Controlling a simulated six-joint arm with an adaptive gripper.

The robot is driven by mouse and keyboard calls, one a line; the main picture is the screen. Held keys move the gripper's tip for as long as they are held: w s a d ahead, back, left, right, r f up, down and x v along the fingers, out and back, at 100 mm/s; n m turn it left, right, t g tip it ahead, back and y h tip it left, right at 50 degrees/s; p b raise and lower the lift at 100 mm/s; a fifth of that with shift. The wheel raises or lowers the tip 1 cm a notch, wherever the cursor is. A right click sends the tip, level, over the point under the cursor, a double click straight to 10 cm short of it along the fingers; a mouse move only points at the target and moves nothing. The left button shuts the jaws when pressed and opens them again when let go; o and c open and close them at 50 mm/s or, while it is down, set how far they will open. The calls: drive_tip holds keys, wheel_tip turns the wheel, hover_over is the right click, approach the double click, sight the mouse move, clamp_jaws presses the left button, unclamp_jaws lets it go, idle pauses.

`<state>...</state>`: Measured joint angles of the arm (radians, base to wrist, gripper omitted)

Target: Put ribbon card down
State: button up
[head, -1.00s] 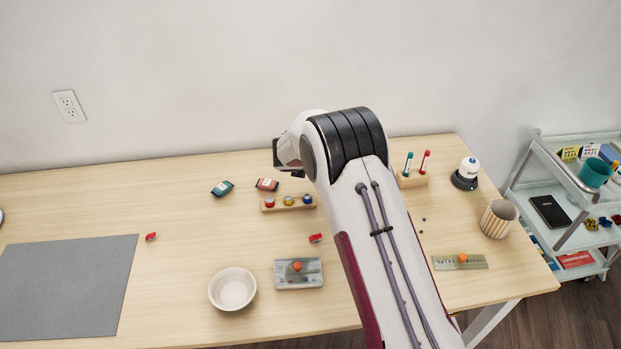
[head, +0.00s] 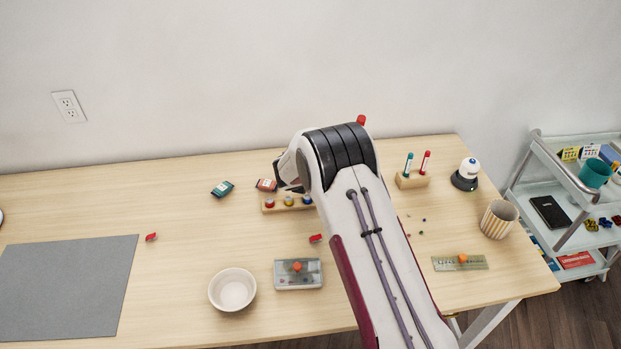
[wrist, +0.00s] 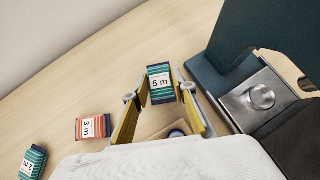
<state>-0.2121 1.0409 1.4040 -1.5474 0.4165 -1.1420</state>
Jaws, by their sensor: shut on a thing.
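My gripper (wrist: 161,88) is shut on a ribbon card (wrist: 160,82) with dark blue and teal bands and a white label reading "5 m". The card sits between the yellow-sided fingertips; I cannot tell whether it touches the table. A red ribbon card (wrist: 93,127), labelled "3 m", lies left of the gripper in the wrist view. A teal card (wrist: 33,162), labelled "2 m", lies farther left. In the head view the red card (head: 266,184) and teal card (head: 222,188) lie at the back of the table. My arm hides the fingertips and held card there.
A wooden block with coloured knobs (head: 289,202) stands just in front of the red card. A large dark blue thing with a metal plate (wrist: 262,97) rises right of my gripper. A white bowl (head: 232,289), a clear box (head: 298,274) and a grey mat (head: 65,288) lie nearer.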

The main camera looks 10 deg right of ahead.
drive_tip(key=shift+f, duration=0.3)
drive_tip(key=shift+f, duration=0.15)
drive_tip(key=o, duration=0.9)
drive_tip(key=shift+r, duration=0.2)
drive_tip(key=shift+s+a+r, duration=0.2)
drive_tip(key=shift+s+r, duration=0.25)
drive_tip(key=shift+r, duration=0.05)
drive_tip(key=v, duration=1)
drive_tip(key=shift+s+r, duration=0.15)
drive_tip(key=shift+s, duration=0.1)
